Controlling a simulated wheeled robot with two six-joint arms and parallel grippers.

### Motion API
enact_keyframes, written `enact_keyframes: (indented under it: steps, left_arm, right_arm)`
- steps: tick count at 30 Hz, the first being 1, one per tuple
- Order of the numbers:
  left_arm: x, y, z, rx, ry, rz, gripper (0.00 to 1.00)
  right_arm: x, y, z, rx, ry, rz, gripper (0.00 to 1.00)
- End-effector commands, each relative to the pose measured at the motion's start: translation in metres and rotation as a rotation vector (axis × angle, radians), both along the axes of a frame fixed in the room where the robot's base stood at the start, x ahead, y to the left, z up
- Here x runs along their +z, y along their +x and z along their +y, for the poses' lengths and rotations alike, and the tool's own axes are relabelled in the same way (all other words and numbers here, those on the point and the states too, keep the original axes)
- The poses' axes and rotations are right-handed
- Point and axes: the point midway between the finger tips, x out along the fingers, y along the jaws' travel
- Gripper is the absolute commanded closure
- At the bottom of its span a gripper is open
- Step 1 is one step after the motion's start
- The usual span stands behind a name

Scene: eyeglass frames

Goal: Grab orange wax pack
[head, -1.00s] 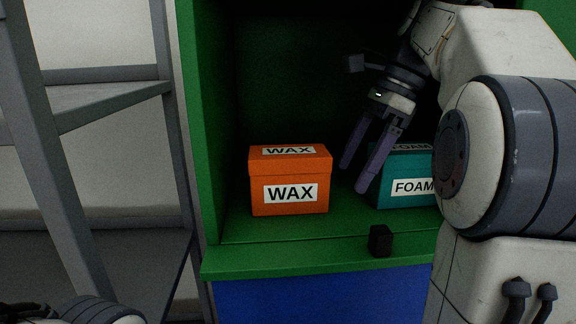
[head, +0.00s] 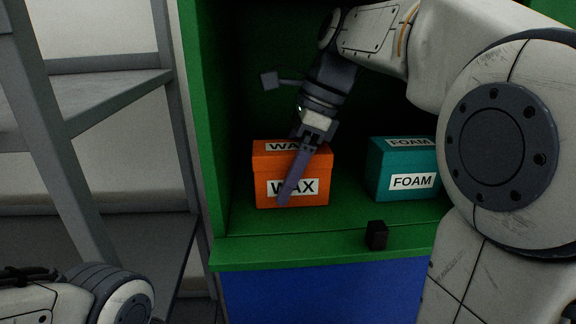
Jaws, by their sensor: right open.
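The orange wax pack (head: 265,183) is a box with white WAX labels on its top and front. It sits upright on the green shelf (head: 345,232), toward the left side. My right gripper (head: 287,198) reaches down in front of the pack, its purple fingers overlapping the front label. The fingers line up in this view, so the gap between them is hidden. The gripper is open and does not hold the pack. I cannot tell whether it touches the pack. My left arm shows only in part at the bottom left, and its gripper is out of view.
A teal FOAM box (head: 400,192) stands on the same shelf to the right, with a gap between the boxes. A small black block (head: 376,235) sits at the shelf's front edge. Green cabinet walls enclose the shelf. A grey rack (head: 110,100) stands at the left.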

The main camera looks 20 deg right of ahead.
Motion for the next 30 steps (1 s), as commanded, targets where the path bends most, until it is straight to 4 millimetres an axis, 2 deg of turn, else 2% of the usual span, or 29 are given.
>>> enact_keyframes:
  steps: [30]
  left_arm:
    - [0.0018,0.0,0.0,0.0,0.0,0.0,0.5]
  right_arm:
    - [-0.0091,0.0002,0.0012,0.001,0.0,-0.001,0.0]
